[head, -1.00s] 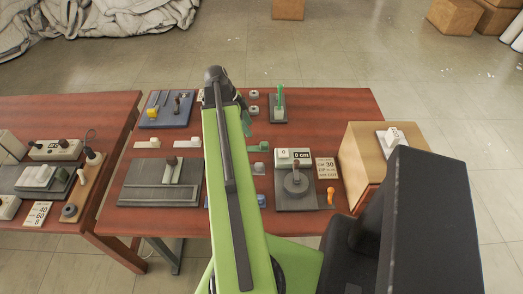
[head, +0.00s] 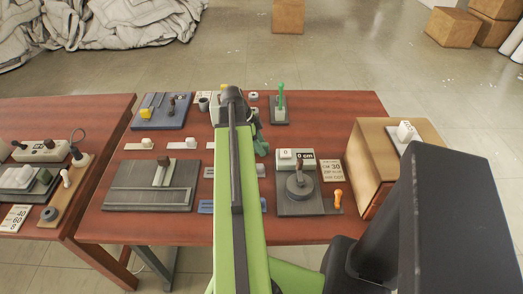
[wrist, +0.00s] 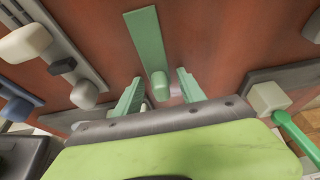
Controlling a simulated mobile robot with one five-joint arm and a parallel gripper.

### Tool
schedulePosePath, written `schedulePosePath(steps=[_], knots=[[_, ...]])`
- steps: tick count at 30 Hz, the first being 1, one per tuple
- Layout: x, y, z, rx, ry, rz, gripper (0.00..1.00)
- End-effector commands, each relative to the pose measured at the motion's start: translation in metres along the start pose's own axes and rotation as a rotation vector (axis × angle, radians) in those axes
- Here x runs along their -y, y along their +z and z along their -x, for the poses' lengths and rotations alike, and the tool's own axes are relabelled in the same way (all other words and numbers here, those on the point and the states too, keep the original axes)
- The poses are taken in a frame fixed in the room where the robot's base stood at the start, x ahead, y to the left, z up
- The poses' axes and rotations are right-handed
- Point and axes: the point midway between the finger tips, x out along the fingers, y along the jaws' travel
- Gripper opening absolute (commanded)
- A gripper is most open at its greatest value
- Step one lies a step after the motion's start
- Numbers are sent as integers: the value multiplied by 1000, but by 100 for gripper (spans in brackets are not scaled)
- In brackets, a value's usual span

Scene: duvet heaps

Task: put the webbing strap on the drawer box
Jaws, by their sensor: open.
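I cannot pick out a webbing strap for certain in either view. The drawer box (head: 366,184) is a light wooden box at the right end of the table, with a small white switch-like piece on top. My gripper (wrist: 160,92) has two green fingers, open and apart. In the wrist view, a flat green strip (wrist: 146,38) with a rounded green knob (wrist: 159,84) lies on the table, the knob appearing between the fingertips. I cannot tell whether they touch. In the head view, my arm hides much of the table's middle.
A grey board with a round dial (head: 300,190) lies left of the drawer box, near an orange knob (head: 338,198). A green lever (head: 281,95) stands at the back. A grey slider board (head: 150,188) is at left. A second table (head: 92,108) stands further left.

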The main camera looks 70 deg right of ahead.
Motion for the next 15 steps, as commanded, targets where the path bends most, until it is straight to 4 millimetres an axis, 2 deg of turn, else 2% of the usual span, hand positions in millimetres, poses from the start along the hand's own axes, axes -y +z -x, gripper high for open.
schedulePosePath(steps=[3,13,15], knots=[[0,0,2,0,0,0,45],[0,0,2,0,-1,0,1],[0,0,2,0,0,0,0]])
